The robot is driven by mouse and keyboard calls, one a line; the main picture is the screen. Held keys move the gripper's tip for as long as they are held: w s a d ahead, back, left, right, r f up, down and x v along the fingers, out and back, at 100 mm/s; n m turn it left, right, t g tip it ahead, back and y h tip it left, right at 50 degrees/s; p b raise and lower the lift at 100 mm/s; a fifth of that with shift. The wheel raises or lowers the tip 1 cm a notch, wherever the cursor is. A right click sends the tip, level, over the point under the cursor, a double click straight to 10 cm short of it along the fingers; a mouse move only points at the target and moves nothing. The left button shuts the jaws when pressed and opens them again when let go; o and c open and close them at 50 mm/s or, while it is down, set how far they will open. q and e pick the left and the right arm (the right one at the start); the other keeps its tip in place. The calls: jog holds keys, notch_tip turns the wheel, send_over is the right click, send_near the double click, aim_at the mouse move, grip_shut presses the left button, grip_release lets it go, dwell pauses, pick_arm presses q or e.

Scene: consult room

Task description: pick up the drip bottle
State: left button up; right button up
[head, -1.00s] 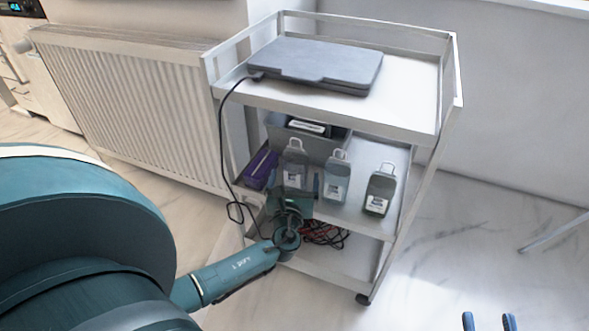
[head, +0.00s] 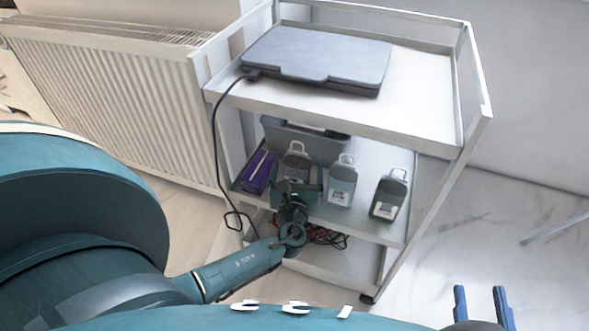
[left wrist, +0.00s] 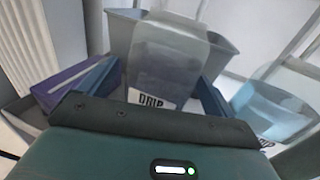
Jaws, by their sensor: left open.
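The drip bottle (head: 296,162), grey and translucent with a hanging loop on top, stands on the trolley's middle shelf. In the left wrist view the bottle (left wrist: 168,58) is close ahead, upright, with "DRIP" on its label. My left gripper (head: 297,188) is open at the front of this bottle, one blue finger on each side of it in the wrist view. Whether the fingers touch it I cannot tell. The bottle's lower part is hidden by the gripper. My right gripper (head: 482,303) is open and empty, low at the right.
A light-blue bottle (head: 341,183) and a dark-green bottle (head: 389,197) stand to the right on the shelf. A purple box (head: 259,172) is at the left, a grey bin (head: 330,147) behind. A cable hangs from the grey case (head: 318,62) at the left. Cords lie on the bottom shelf.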

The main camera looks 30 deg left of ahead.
pick_arm(q)
jog(key=shift+w+a, duration=0.15)
jog(key=shift+w, duration=0.05)
jog(key=c, duration=1.2)
jog(key=shift+c, duration=0.2)
jog(key=shift+r, duration=0.2)
